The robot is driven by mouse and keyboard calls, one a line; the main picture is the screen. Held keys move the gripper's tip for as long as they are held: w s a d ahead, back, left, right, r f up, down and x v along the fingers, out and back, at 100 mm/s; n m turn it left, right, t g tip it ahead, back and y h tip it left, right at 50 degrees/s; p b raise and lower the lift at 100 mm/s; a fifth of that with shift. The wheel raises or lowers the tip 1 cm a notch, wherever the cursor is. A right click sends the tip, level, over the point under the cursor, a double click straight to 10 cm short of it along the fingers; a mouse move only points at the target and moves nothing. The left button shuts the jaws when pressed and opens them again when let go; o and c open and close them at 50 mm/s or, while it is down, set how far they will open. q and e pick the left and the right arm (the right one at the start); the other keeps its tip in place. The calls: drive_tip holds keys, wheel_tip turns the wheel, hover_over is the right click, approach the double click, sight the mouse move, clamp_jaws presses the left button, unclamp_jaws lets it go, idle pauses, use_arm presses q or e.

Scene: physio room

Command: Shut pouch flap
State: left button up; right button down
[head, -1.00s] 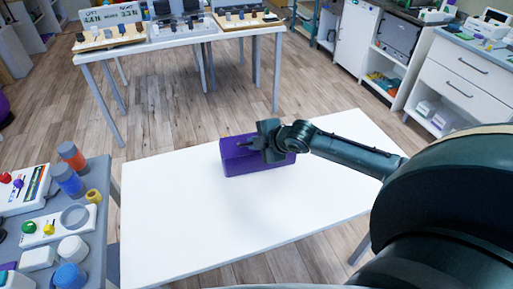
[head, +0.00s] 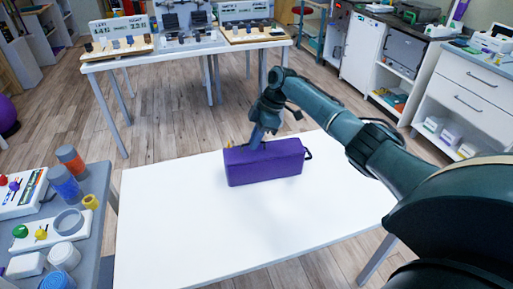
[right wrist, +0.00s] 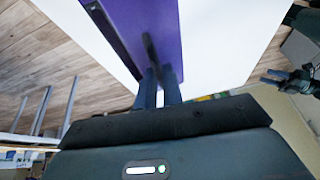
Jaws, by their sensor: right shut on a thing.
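The purple pouch (head: 268,168) stands on the white table, with a small dark loop at its right end and a small yellow bit at its top left. My right gripper (head: 257,142) points down onto the pouch's top, left of its middle. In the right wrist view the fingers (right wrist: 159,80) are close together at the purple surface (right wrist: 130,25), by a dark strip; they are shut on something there. I take it for part of the pouch's flap, but the fingertips hide it. The head view shows no clear gap at the flap.
The white table (head: 190,235) is bare around the pouch. A grey side table (head: 92,228) at the left holds bottles, rings and small devices. A far table (head: 180,50) carries several display boards. White cabinets (head: 470,90) stand at the right.

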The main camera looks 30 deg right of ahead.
drive_tip(key=shift+w+f+g+b, duration=0.35)
drive_tip(key=shift+g+b, duration=0.15)
drive_tip(key=shift+b, duration=0.6)
drive_tip(key=shift+d+g+y+b, duration=0.1)
drive_tip(key=shift+g+y+b, duration=0.2)
drive_tip(key=shift+b, duration=0.25)
use_arm(q)
drive_tip(key=shift+w+d+f+m+t+h, duration=0.15)
drive_tip(key=shift+d+h, duration=0.15)
drive_tip(key=shift+d, duration=0.2)
drive_tip(key=shift+w+d+m+t+h, duration=0.15)
drive_tip(key=shift+d+h, duration=0.15)
drive_tip(key=shift+d, duration=0.15)
drive_tip(key=shift+a, duration=0.15)
use_arm(e)
drive_tip(key=c, duration=1.5)
unclamp_jaws()
drive_tip(key=shift+w, duration=0.1)
drive_tip(key=shift+c, duration=0.2)
use_arm(q)
drive_tip(key=shift+w+f, duration=0.1)
use_arm(e)
drive_tip(key=shift+r, duration=0.15)
